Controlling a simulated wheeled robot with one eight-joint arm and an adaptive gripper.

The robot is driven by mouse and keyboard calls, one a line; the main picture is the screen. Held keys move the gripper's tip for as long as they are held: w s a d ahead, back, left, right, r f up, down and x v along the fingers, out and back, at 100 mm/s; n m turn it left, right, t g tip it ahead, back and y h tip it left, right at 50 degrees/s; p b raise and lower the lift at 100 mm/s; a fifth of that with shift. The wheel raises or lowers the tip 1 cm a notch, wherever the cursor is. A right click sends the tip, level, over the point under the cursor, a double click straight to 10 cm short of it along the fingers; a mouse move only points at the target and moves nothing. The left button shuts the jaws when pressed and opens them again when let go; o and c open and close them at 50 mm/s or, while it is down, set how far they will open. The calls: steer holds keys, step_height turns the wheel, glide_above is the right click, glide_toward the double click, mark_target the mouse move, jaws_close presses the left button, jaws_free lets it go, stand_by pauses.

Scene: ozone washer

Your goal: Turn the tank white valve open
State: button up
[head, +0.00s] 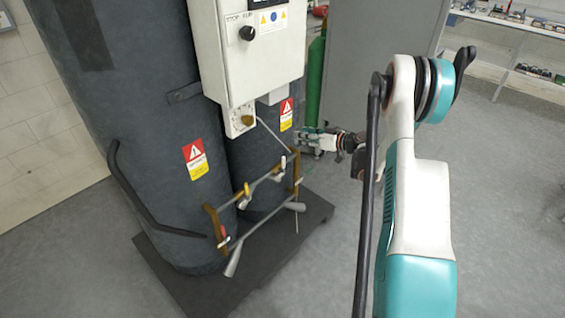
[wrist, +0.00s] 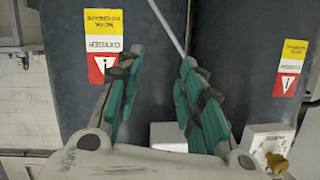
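The tank pipework (head: 250,183) runs low across the front of two dark tanks. On it are a small pale, whitish handle (head: 283,163), a yellow handle (head: 246,190) and a red part (head: 223,230). The whitish handle seems to be the white valve, but it is too small to tell its position. My gripper (head: 307,137) is to the right of the right tank, above and right of that handle, and apart from it. In the wrist view, which looks upside down, my gripper (wrist: 158,75) has its fingers spread with nothing between the tips. No valve handle is recognisable there.
A white control box (head: 250,50) hangs on the tanks, with a brass-knobbed fitting (head: 240,121) below it. A thin grey tube (wrist: 168,25) passes behind the fingers. A dark base plate (head: 290,232) lies under the tanks. A green cylinder (head: 315,80) stands behind my gripper.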

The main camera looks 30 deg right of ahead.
mark_target(284, 170)
steer(key=s+d+f+n+t+y+b, duration=0.1)
steer(key=s+f+n+y, duration=0.1)
steer(key=f, duration=0.6)
steer(key=s+d+f+n+t+y+b, duration=0.1)
steer(key=s+f, duration=0.2)
steer(key=f, duration=0.4)
steer(key=b+x, duration=0.2)
steer(key=x, duration=1.2)
steer(key=shift+s+a+f, duration=0.1)
steer(key=shift+a+f, duration=0.05)
steer(key=shift+f, duration=0.05)
jaws_close()
